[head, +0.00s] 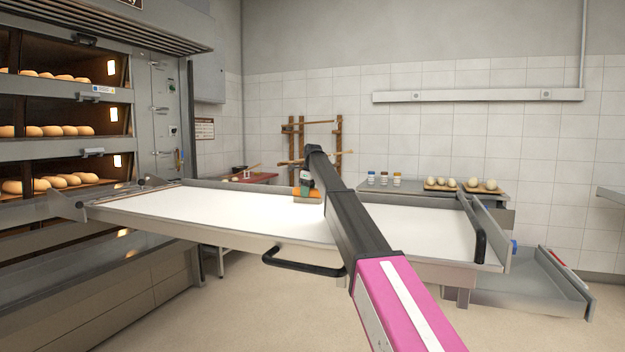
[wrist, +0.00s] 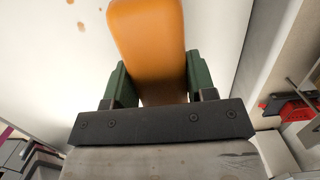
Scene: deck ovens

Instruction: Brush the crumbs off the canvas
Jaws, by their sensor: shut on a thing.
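The white canvas (head: 220,207) lies along the long metal loader in front of the ovens. It also fills much of the wrist view (wrist: 50,70). My gripper (head: 305,184) is over the canvas's far side, its dark green fingers shut on an orange-brown brush (head: 308,198). In the wrist view the brush's smooth handle (wrist: 148,35) stands between the fingers. The bristles are hidden, and I cannot tell whether they touch the canvas. A few brown crumbs (wrist: 82,26) lie on the canvas left of the brush in the wrist view. My arm hides part of the canvas.
Deck ovens (head: 70,120) with loaves stand at left. A black handle (head: 300,266) sticks out from the loader's near side. Behind stand small jars (head: 384,179) and a board of dough balls (head: 463,187). A grey metal tray (head: 530,285) is low at right. Floor in front is clear.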

